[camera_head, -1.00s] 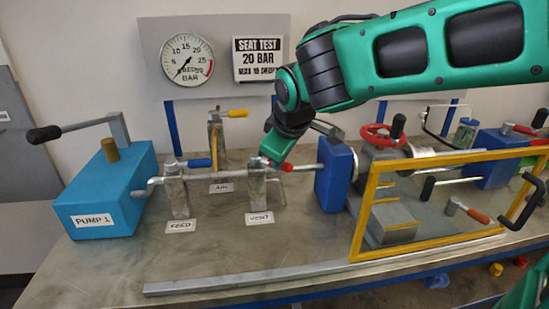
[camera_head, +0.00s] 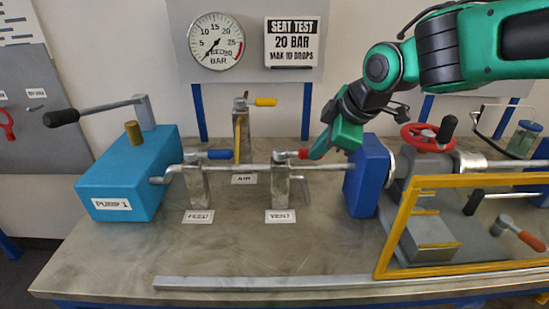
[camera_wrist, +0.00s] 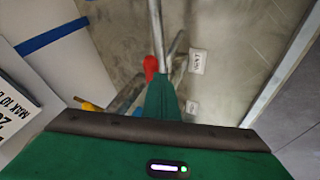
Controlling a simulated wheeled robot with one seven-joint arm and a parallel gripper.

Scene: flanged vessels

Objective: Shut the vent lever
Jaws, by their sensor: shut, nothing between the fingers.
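The vent lever has a red handle (camera_head: 303,154) on top of the metal valve post (camera_head: 281,188) behind the VENT label (camera_head: 280,216). The handle points right, roughly along the pipe. My gripper (camera_head: 317,153) is shut and empty, its fingertips at the right end of the red handle. I cannot tell whether they touch it. In the wrist view the red handle (camera_wrist: 151,66) shows just beyond the green fingers (camera_wrist: 160,98), which hide part of the lever.
The FEED valve with a blue handle (camera_head: 220,154) stands left, and the AIR valve with a yellow handle (camera_head: 265,102) stands behind. A blue flange block (camera_head: 366,176) and a yellow-framed guard (camera_head: 395,231) are at right. The bench front is clear up to a metal rail (camera_head: 300,283).

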